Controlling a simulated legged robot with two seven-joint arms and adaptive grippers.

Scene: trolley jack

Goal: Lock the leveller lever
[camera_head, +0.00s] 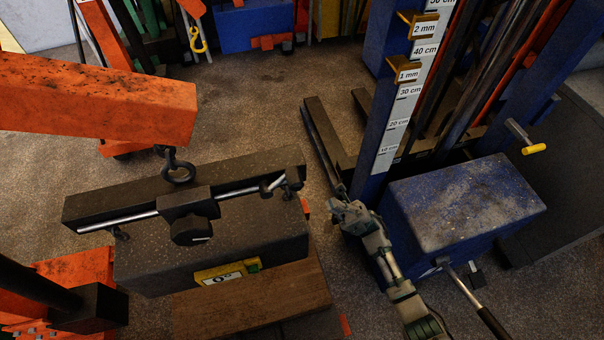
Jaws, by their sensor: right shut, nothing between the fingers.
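The leveller is a dark beam (265,170) hanging below a hook ring (178,170) on an orange crane arm. A silver rod (130,220) runs along its front, through a sliding block (188,203) with a round dark knob (192,231). At the rod's right end is a small crank-like piece (271,187); I cannot tell if this is the lever or how it is set. My right gripper (341,192) is shut and empty, to the right of the beam's end and apart from it, beside the blue lift. My left gripper is not in view.
A dark block (210,250) with a yellow gauge (222,273) sits below the beam, over a wooden board (270,295). The orange crane arm (110,95) crosses the left. A blue lift (465,205) with a centimetre scale (400,105) stands at right. Open floor lies behind.

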